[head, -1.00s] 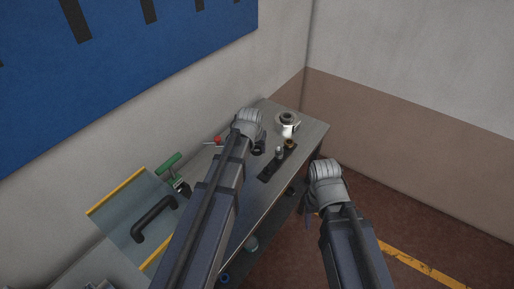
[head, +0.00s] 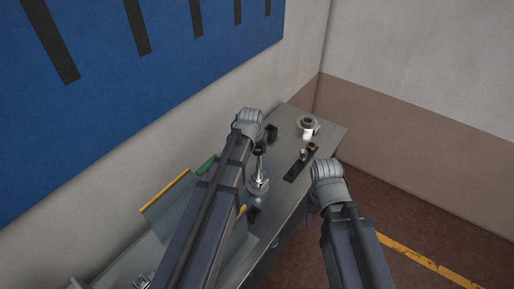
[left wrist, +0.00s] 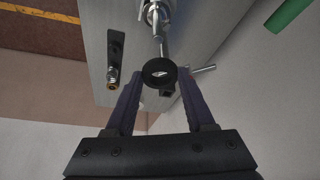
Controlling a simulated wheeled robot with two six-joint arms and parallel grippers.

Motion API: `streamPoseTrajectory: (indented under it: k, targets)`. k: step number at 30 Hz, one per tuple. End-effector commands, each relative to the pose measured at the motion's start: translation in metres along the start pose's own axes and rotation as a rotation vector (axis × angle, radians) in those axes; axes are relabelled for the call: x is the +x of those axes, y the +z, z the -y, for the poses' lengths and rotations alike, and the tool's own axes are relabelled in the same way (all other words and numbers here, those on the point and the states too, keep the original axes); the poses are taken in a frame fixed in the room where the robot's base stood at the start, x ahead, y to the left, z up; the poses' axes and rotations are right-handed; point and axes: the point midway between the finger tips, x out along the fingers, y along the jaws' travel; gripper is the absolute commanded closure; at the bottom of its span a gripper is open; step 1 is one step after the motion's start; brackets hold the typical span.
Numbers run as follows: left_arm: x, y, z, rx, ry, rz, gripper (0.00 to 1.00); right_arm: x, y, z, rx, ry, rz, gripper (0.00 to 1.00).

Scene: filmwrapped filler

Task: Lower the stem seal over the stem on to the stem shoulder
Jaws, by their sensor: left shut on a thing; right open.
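My left gripper (head: 258,142) is shut on the stem seal (left wrist: 160,84), a black ring between the fingertips in the left wrist view. In the head view the seal (head: 260,150) shows as a small dark piece just above the stem. The stem (head: 259,166) is a thin bright metal rod rising from a grey metal body (head: 258,188) on the bench; it also shows in the left wrist view (left wrist: 163,43). Something bright shows through the ring's hole. I cannot tell whether the ring is around the stem tip. The shoulder is not clear. My right gripper (head: 321,204) is open, right of the bench.
A black strip with fittings (head: 298,168) lies right of the stem. A white cup (head: 308,133) and a dark block (head: 271,131) stand farther back. A yellow-edged panel (head: 165,196) and a green item (head: 207,165) are left. The wall is close behind.

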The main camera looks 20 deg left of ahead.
Motion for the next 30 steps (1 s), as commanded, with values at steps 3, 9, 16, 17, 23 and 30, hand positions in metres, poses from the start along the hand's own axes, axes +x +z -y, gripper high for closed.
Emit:
streamPoseTrajectory:
  k: [3,9,16,17,23,30]
  targets:
    - [0.006,0.003,0.000,0.000,0.000,0.000,0.98,0.006,0.000,0.001,0.000,0.000,0.000,0.41]
    - [0.020,0.008,0.000,0.000,0.000,0.000,0.98,0.021,-0.001,0.002,-0.001,0.000,-0.001,0.41]
    - [0.040,0.017,0.000,0.000,0.000,0.000,0.98,0.043,-0.003,0.004,-0.003,0.001,-0.001,0.41]
    - [0.042,0.018,0.000,0.000,0.000,0.000,0.98,0.045,-0.003,0.004,-0.004,0.001,-0.001,0.41]
    - [0.052,0.021,0.000,0.000,0.000,0.000,0.98,0.056,-0.004,0.005,-0.007,0.002,-0.001,0.41]
    - [0.052,0.022,0.000,0.000,0.000,0.000,0.98,0.056,-0.003,0.005,-0.008,0.002,-0.001,0.41]
